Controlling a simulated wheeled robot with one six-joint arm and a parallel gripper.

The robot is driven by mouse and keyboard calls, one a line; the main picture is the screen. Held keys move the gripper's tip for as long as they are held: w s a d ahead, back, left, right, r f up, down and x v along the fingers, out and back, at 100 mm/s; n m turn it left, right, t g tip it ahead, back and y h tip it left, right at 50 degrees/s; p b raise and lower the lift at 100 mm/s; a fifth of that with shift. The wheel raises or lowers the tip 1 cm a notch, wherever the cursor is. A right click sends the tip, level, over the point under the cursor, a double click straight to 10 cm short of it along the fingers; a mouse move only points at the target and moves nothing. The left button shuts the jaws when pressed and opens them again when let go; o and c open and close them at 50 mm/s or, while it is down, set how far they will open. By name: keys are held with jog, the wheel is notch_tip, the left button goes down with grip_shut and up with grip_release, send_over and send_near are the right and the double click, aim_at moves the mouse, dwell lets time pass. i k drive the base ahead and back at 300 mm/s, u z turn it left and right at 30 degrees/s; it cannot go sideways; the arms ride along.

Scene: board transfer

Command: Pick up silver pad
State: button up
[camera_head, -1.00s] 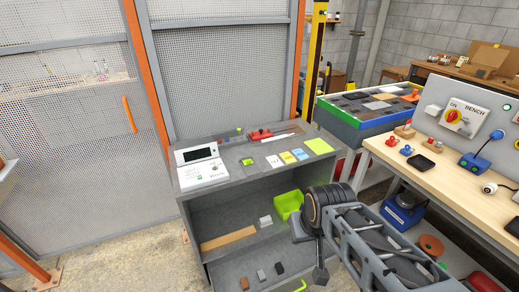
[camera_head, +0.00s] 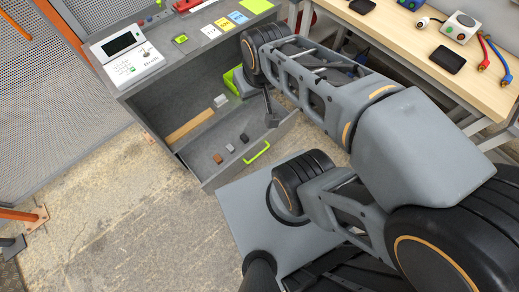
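A small light silver-grey pad (camera_head: 221,101) lies in the grey cabinet's open lower part, beside a tan strip. My gripper (camera_head: 271,121) hangs dark and narrow below my arm's wrist, to the right of the pad and apart from it, over the right side of the open drawer (camera_head: 205,178). Its fingers show nearly edge-on and small, so I cannot tell whether they are open or shut. I see nothing held in it.
A green bin (camera_head: 230,80) stands partly hidden behind my wrist. A wooden workbench (camera_head: 400,35) is at the upper right. The concrete floor (camera_head: 110,220) at left is clear.

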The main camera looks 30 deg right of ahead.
aim_at(221, 99)
jog(key=k, duration=0.6)
jog(key=z, duration=0.35)
jog(key=i, duration=1.15)
jog(key=u, duration=0.9)
